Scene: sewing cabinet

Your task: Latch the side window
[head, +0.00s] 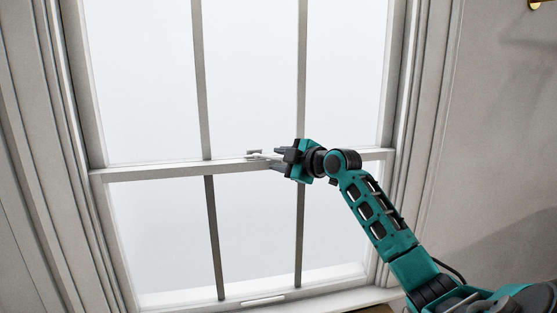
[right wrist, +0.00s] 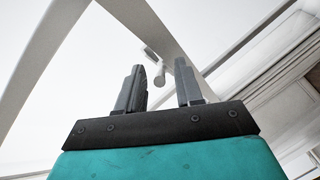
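The side window (head: 145,173) is a white sash window. Its two sashes meet at a horizontal rail, and both look closed. A small pale latch (head: 254,153) sits on top of this rail near its middle. In the right wrist view the latch's rounded lever (right wrist: 159,77) shows between and beyond my fingertips. My right gripper (head: 275,157) is at the rail, just right of the latch, pointing left. In the right wrist view its fingers (right wrist: 161,72) are apart with a gap between them. I cannot tell whether a finger touches the lever. My left gripper is out of view.
Vertical bars (head: 203,80) divide the panes. A pale lift handle (head: 263,300) is on the bottom rail. Moulded casing (head: 30,150) frames both sides, and a plain grey wall (head: 505,130) lies to the right. The space left of the latch along the rail is clear.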

